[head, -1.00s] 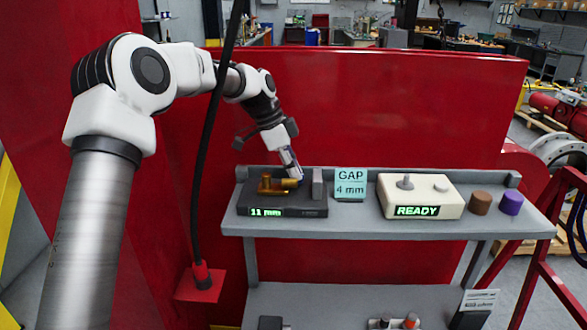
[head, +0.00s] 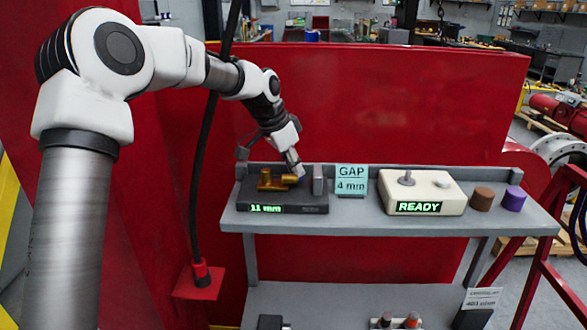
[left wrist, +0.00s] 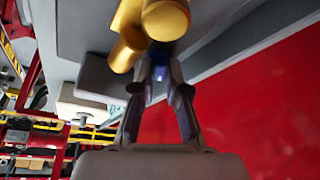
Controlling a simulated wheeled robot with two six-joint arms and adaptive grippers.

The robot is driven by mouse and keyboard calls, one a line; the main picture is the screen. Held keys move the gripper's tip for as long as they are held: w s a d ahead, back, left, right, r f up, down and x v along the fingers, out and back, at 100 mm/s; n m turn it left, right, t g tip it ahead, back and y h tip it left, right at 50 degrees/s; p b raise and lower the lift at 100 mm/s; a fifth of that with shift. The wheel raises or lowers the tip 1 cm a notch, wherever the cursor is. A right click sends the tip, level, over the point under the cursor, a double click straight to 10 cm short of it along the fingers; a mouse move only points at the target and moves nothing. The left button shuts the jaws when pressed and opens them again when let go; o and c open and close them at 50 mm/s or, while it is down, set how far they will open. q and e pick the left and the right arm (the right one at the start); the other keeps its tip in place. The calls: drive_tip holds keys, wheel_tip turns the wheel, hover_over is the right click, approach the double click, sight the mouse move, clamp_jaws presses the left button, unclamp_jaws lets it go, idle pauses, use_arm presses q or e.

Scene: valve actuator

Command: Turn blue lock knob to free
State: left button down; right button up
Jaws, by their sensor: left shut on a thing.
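The dark gauge block with a green "11 mm" display (head: 283,208) stands on the left of the grey shelf. Brass parts (head: 266,182) sit on top of it, with a grey upright plate (head: 318,180) at their right. My left gripper (head: 297,171) comes down onto the block between the brass parts and the plate. In the left wrist view its fingers (left wrist: 160,84) are shut on the dark blue knob (left wrist: 160,68), just below the brass cylinders (left wrist: 148,28). The gripper hides the knob in the head view, and I cannot read its angle. My right gripper is not in view.
A "GAP 4 mm" card (head: 351,179) stands right of the block. Farther right are a cream box reading "READY" (head: 450,206), a brown cap (head: 481,199) and a purple cap (head: 513,199). A red panel (head: 400,110) rises behind the shelf (head: 380,220). A black cable hangs beside my left arm.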

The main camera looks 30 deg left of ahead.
use_arm(q)
drive_tip(key=n+y+b, duration=0.1)
drive_tip(key=n, duration=0.1)
drive_tip(key=n+y, duration=0.1)
drive_tip(key=n, duration=0.2)
drive_tip(key=shift+d+n+t+b, duration=0.2)
drive_tip(key=shift+n+t+b, duration=0.1)
drive_tip(key=shift+b, duration=0.1)
drive_tip(key=n+y+b, duration=0.1)
drive_tip(key=n, duration=0.2)
drive_tip(key=shift+w+d+r, duration=0.1)
drive_tip(key=shift+d, duration=0.05)
drive_tip(key=shift+r+n+y+b, duration=0.1)
drive_tip(key=shift+n+y+b, duration=0.4)
drive_tip(key=shift+n, duration=0.6)
drive_tip(key=c, duration=1.5)
unclamp_jaws()
drive_tip(key=shift+c, duration=0.2)
drive_tip(key=shift+o, duration=0.4)
